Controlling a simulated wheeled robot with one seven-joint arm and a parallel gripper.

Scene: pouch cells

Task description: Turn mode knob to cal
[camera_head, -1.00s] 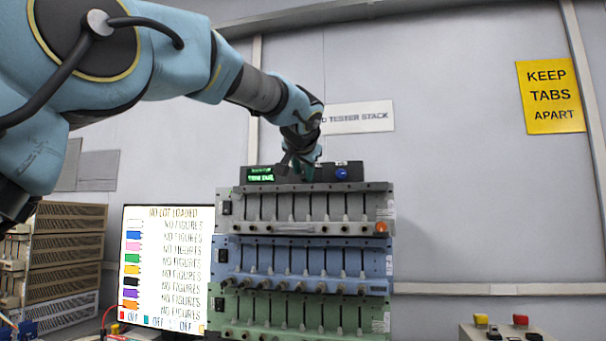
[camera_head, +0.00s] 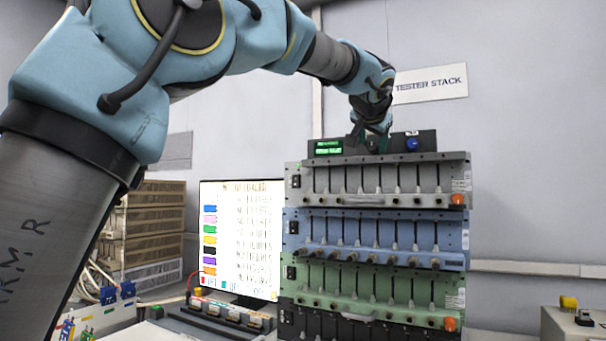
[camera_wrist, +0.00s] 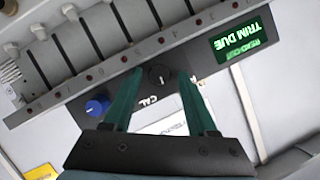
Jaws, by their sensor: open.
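The mode knob (camera_wrist: 158,77) is a dark round knob with a pale pointer mark, on the front of the dark box (camera_head: 432,143) on top of the tester stack. The letters "CAL" show beside it in the wrist view. My gripper (camera_wrist: 159,72) has its two green fingers apart, one on each side of the knob. I cannot tell whether either finger touches it. In the head view my gripper (camera_head: 372,143) is at the front of the box and hides the knob.
A blue knob (camera_wrist: 97,106) sits on the same box, and also shows in the head view (camera_head: 412,144). A green display (camera_wrist: 240,43) reads "TRIM DUE". Grey, blue and green racks (camera_head: 375,228) stand below. A lit monitor (camera_head: 240,240) is to the left.

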